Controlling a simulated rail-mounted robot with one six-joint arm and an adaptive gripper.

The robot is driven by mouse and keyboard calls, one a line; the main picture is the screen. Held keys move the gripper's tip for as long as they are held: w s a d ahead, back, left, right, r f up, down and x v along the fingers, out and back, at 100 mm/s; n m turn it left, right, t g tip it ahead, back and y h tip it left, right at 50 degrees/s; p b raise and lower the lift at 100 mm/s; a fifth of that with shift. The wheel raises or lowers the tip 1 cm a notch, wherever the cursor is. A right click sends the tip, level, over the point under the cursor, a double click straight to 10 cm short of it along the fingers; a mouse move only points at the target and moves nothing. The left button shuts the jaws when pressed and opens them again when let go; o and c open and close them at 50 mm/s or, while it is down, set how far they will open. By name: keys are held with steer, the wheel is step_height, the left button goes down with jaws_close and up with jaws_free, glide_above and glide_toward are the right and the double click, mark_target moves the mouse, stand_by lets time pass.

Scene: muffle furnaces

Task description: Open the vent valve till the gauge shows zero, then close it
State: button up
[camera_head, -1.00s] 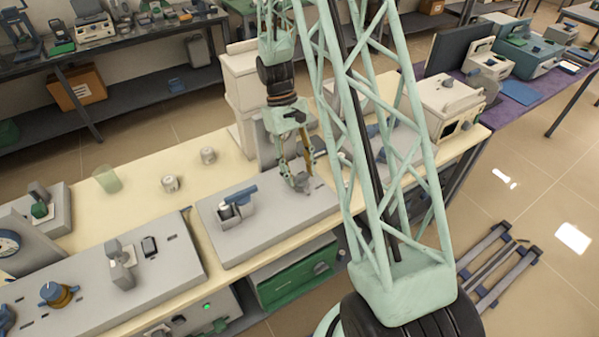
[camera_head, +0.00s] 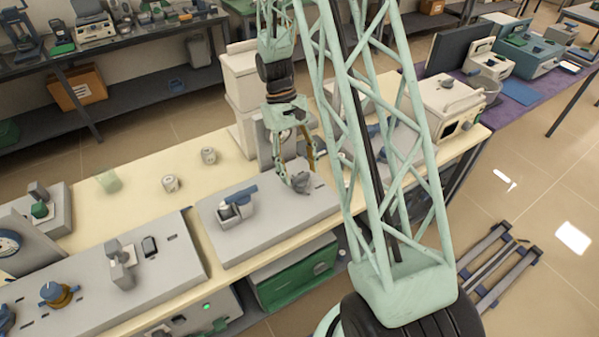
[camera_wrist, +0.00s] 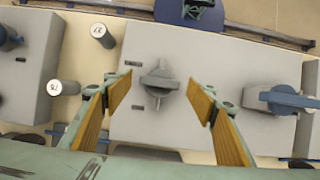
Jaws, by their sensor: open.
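A grey knob with a raised bar grip (camera_wrist: 160,82) sits on a pale grey panel (camera_wrist: 190,45); it is probably the vent valve, but I read no label. My gripper (camera_wrist: 160,95) is open, with one orange-padded finger on either side of the knob and no visible contact. In the head view my gripper (camera_head: 294,178) is low over the same panel, by the grey knob (camera_head: 301,182). A round dial gauge (camera_head: 8,243) shows at the left edge of the head view, partly cut off; its reading is too small to tell.
A blue-handled valve (camera_head: 238,197) stands on the same panel; it also shows in the wrist view (camera_wrist: 280,99). Another panel to the left carries a blue knob (camera_head: 55,294).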

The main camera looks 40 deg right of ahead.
steer(key=v, duration=1.1)
steer(key=shift+r, duration=0.1)
stand_by(0.5)
steer(key=shift+a+r, duration=0.1)
steer(key=s+a+r+t, duration=0.1)
steer(key=s+a+r, duration=0.3)
steer(key=r, duration=0.4)
steer(key=s+a+r+t+h, duration=0.1)
steer(key=s+a+r+t, duration=0.1)
steer(key=s+a+r, duration=0.35)
steer(key=s+a+r+t, duration=0.1)
steer(key=s+a+r, duration=0.2)
steer(key=r, duration=0.6)
steer(key=s+a+r+t, duration=0.2)
steer(key=s+a+r, duration=0.1)
steer(key=s, duration=0.6)
steer(key=s+a+r+t+b, duration=0.1)
steer(key=s+a, duration=0.4)
steer(key=s, duration=0.5)
steer(key=shift+s+a+r+n+t+y+b, duration=0.2)
steer(key=shift+s+r+n+t+y+b, duration=0.15)
steer(key=shift+r+t, duration=0.7)
